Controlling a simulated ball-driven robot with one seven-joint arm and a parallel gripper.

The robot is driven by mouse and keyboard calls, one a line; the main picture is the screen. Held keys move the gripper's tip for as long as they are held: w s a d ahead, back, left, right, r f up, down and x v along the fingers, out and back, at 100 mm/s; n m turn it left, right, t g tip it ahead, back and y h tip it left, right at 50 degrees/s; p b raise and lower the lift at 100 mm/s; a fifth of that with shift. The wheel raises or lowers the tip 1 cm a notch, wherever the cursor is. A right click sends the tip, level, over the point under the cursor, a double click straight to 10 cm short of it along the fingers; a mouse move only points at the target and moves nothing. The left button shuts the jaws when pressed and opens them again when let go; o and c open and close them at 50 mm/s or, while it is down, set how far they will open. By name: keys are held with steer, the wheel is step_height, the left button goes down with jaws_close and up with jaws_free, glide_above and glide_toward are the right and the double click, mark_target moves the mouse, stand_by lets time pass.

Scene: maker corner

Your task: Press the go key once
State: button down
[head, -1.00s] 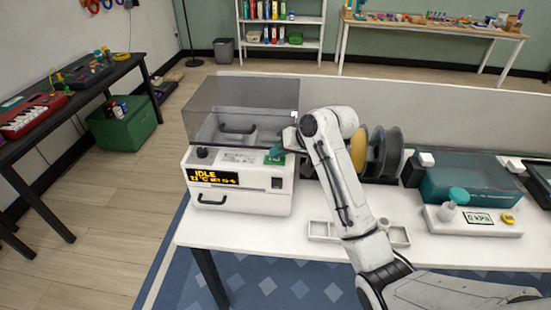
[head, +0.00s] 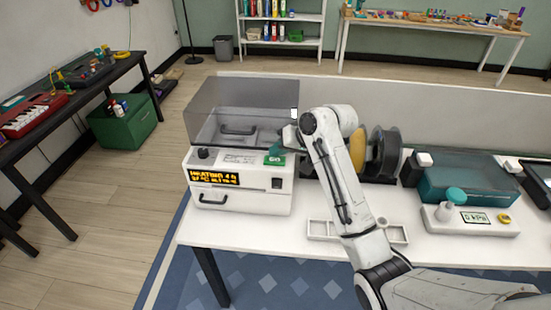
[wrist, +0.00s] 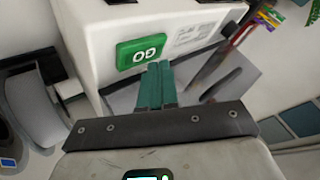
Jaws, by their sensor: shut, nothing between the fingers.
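In the wrist view the key (wrist: 142,51) shows the word GO in white. My gripper (wrist: 155,66) is shut, its teal fingers together and empty. The fingertips lie just at the key's lower edge in the wrist view; I cannot tell whether they touch it. In the head view my gripper (head: 274,159) is at the key and partly covers it. The machine's orange display (head: 214,178) reads HEATING, with a second line too small to read surely.
A dark knob (head: 203,153) and a dark switch (head: 276,184) are on the same machine. Spools (head: 383,150) stand to its right. A white divided tray (head: 322,230) lies in front, and a teal machine (head: 468,180) stands further right on the white table (head: 225,233).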

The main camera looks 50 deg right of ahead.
mark_target(278, 160)
step_height(278, 160, up, 6)
steer(key=p, duration=0.6)
steer(key=shift+f, duration=0.1)
stand_by(0.6)
steer(key=s+a+f+n+g+b, duration=0.2)
steer(key=s+a+f+g, duration=0.2)
steer(key=s+a+f, duration=1)
steer(key=s+a+f+n+g+h+b, duration=0.1)
steer(key=s+a+f+g, duration=0.1)
steer(key=s, duration=0.8)
steer(key=s+a+f+n+g+h+b, duration=0.1)
steer(key=s+f, duration=0.3)
steer(key=s, duration=0.6)
steer(key=shift+a+n+g, duration=0.4)
steer(key=shift+n+g, duration=0.1)
steer(key=shift+n, duration=0.2)
